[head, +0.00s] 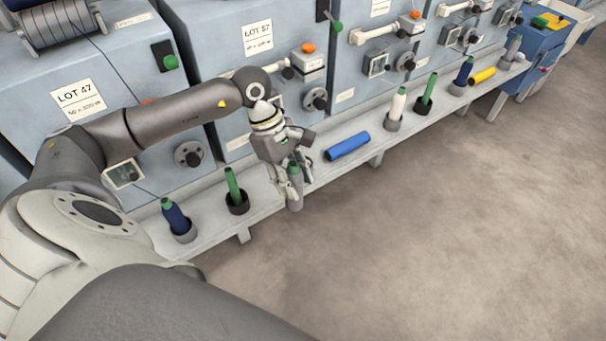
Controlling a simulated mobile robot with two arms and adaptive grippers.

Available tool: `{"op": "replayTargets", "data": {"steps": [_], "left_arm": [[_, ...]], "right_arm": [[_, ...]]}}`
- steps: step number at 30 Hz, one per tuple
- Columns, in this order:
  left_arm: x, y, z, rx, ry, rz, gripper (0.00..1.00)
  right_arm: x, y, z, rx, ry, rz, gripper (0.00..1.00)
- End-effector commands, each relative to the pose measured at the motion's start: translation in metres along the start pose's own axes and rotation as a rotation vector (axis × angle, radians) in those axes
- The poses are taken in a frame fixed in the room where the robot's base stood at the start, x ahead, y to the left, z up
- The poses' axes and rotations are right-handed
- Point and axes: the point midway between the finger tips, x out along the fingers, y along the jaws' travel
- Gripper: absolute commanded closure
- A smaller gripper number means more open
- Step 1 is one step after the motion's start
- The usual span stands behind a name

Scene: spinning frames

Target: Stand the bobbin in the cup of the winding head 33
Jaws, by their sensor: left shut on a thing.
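My left gripper (298,178) is shut on a grey bobbin (295,188) with a green top. The bobbin is close to upright, near the front edge of the long grey shelf (265,201). Its lower end looks grey, and I cannot tell whether it sits in a cup or hangs free. No number 33 is readable on any winding head. A cup (237,207) left of the gripper holds a bare green tube (233,184). My right gripper is not in view.
A blue bobbin (347,146) lies on the shelf right of the gripper. Further left stands a dark blue bobbin (174,215) in a cup. White, green and dark blue ones stand to the right, beside a lying yellow one (482,76). Machine fronts (222,45) rise behind; the floor (430,210) is clear.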

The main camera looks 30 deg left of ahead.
Motion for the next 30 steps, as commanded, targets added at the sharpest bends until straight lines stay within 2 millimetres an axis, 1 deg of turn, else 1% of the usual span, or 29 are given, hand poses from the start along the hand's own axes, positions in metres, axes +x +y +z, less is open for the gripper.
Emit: {"op": "replayTargets", "data": {"steps": [1, 6, 9, 13, 18, 21, 24, 28, 30], "left_arm": [[0.006, 0.003, -0.011, -0.079, 0.003, 0.035, 0.88], [-0.002, 0.017, -0.032, -0.372, 0.003, 0.158, 0.88], [-0.007, 0.025, -0.044, -0.538, 0.004, 0.229, 0.88], [-0.017, 0.033, -0.057, -0.748, 0.003, 0.317, 0.88], [-0.029, 0.042, -0.070, -0.965, 0.000, 0.406, 0.88], [-0.035, 0.044, -0.074, -1.049, 0.000, 0.440, 0.88], [-0.039, 0.046, -0.076, -1.100, 0.001, 0.460, 0.88], [-0.040, 0.053, -0.078, -1.128, -0.002, 0.467, 0.88], [-0.037, 0.062, -0.081, -1.130, -0.003, 0.467, 0.88]], "right_arm": [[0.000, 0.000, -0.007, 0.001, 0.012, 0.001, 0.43], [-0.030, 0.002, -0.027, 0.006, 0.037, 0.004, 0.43], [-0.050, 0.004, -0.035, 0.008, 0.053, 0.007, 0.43], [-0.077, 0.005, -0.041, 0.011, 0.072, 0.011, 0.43], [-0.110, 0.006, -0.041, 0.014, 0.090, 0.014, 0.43], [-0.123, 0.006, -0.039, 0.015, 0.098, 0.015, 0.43], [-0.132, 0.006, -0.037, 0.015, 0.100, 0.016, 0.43], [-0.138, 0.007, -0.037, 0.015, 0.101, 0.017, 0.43], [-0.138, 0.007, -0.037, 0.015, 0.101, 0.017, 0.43]]}}
